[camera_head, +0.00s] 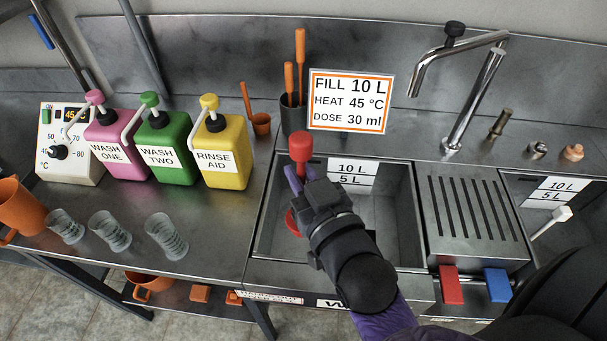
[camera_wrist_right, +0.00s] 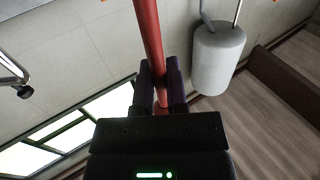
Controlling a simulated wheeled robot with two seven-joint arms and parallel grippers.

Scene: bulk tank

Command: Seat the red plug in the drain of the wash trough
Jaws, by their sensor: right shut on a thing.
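The red plug (camera_head: 300,147) has a round knob on top, a shaft, and a red base (camera_head: 293,222) partly showing beside my wrist, over the wash trough (camera_head: 408,215). My right gripper (camera_head: 299,180) is shut on the plug's shaft below the knob. In the right wrist view, the red shaft (camera_wrist_right: 148,35) runs up from between the fingers (camera_wrist_right: 162,88). My gripper and forearm hide part of the trough floor, and I cannot see the drain. I cannot tell whether the plug's base touches the floor. My left gripper is not in view.
A FILL 10 L sign (camera_head: 350,101) and a dark cup of orange-handled tools (camera_head: 293,116) stand behind the trough. Pump bottles (camera_head: 222,152) and clear cups (camera_head: 166,236) stand left. A slotted drainer (camera_head: 470,208) and red and blue pedals (camera_head: 451,285) are right.

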